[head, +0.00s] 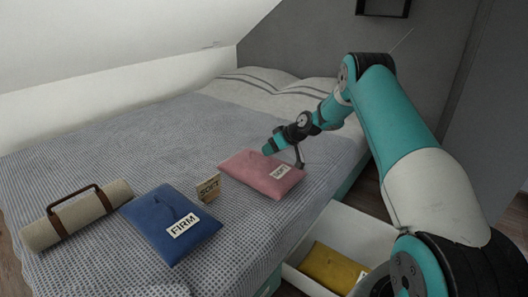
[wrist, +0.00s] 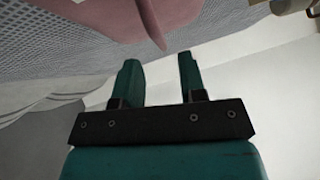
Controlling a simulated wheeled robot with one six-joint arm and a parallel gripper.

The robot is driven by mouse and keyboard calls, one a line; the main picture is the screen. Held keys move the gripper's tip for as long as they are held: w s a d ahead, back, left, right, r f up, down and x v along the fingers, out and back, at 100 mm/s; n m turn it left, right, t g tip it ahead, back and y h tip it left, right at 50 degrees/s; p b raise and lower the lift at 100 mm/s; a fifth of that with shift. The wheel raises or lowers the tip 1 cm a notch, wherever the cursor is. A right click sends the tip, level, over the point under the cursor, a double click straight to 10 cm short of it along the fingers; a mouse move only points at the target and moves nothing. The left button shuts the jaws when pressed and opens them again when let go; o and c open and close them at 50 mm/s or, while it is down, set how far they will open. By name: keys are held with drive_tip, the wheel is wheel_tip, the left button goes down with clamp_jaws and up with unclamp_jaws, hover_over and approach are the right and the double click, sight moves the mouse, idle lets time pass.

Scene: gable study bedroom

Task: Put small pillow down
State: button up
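A small pink pillow (head: 250,171) with a white label lies on the bed, near its right edge. Its label is too small to read surely. My gripper (head: 284,154) is at the pillow's far right side. In the wrist view, my gripper (wrist: 160,66) is open, with a clear gap between its two fingers.
An open white drawer (head: 352,225) below holds a yellow pillow (head: 333,266). The bed's middle is clear.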

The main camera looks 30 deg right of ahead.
drive_tip(key=p+v, duration=0.1)
drive_tip(key=v, duration=0.5)
drive_tip(key=s+a+r+n+g, duration=0.1)
drive_tip(key=s+a+r, duration=0.35)
drive_tip(key=a, duration=0.35)
drive_tip(key=s+a+r+n+g+y, duration=0.1)
drive_tip(key=s+a+r+g, duration=0.15)
drive_tip(key=a+r, duration=0.4)
drive_tip(key=s+a+r, duration=0.4)
drive_tip(key=a, duration=0.5)
drive_tip(key=s+a+r+g, duration=0.1)
drive_tip(key=s+a, duration=0.2)
drive_tip(key=s, duration=0.6)
drive_tip(key=s+a+r+n+g+h, duration=0.1)
drive_tip(key=s+a+g, duration=0.1)
drive_tip(key=s, duration=0.8)
drive_tip(key=s+a+r+n+g, duration=0.1)
drive_tip(key=s+a, duration=0.4)
drive_tip(key=s, duration=0.4)
drive_tip(key=shift+s+r+h, duration=0.3)
drive_tip(key=shift+s+r, duration=0.1)
